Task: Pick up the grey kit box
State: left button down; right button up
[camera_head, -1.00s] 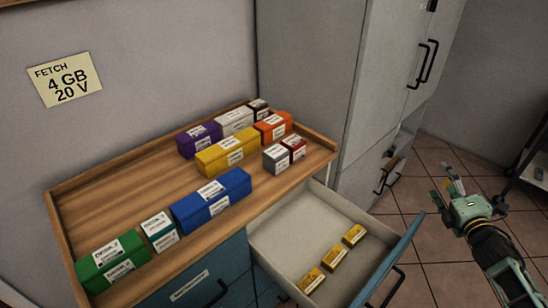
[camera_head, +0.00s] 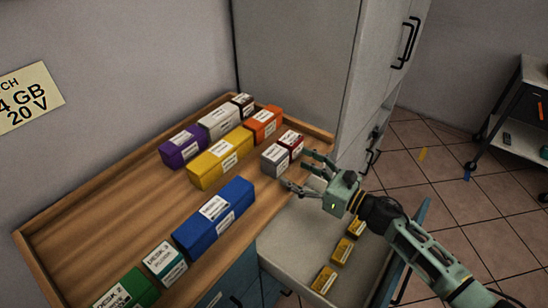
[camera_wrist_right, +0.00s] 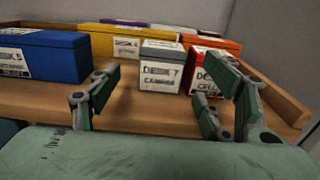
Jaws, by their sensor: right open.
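The grey kit box (camera_head: 275,160) is a small box with a white label, near the right front of the wooden tray top. In the right wrist view the grey box (camera_wrist_right: 161,66) stands ahead, between the spread fingers. A dark red box (camera_head: 292,141) stands right beside it; it also shows in the right wrist view (camera_wrist_right: 203,70), partly behind a finger. My right gripper (camera_head: 300,172) is open and empty, with its fingers pointing at the grey box from the right, over the drawer side. I cannot tell whether a finger touches either box. My left gripper is not in view.
Yellow (camera_head: 220,158), blue (camera_head: 214,218) and orange (camera_head: 264,124) boxes stand close around on the wooden top (camera_head: 100,220). The open drawer (camera_head: 290,240) below holds yellow packs (camera_head: 342,250). A tall grey cabinet (camera_head: 300,60) stands behind.

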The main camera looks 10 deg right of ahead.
aim_at(283, 162)
jog(key=x, duration=0.2)
jog(key=shift+w+a+r+p, duration=0.1)
jog(key=shift+w+a+p, duration=0.1)
jog(key=shift+w+p, duration=0.15)
jog(key=shift+w+a, duration=0.2)
jog(key=shift+w, duration=0.1)
jog(key=c, duration=0.9)
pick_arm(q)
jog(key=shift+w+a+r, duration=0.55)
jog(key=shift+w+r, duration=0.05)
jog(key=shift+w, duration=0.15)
pick_arm(e)
jog(key=c, duration=0.4)
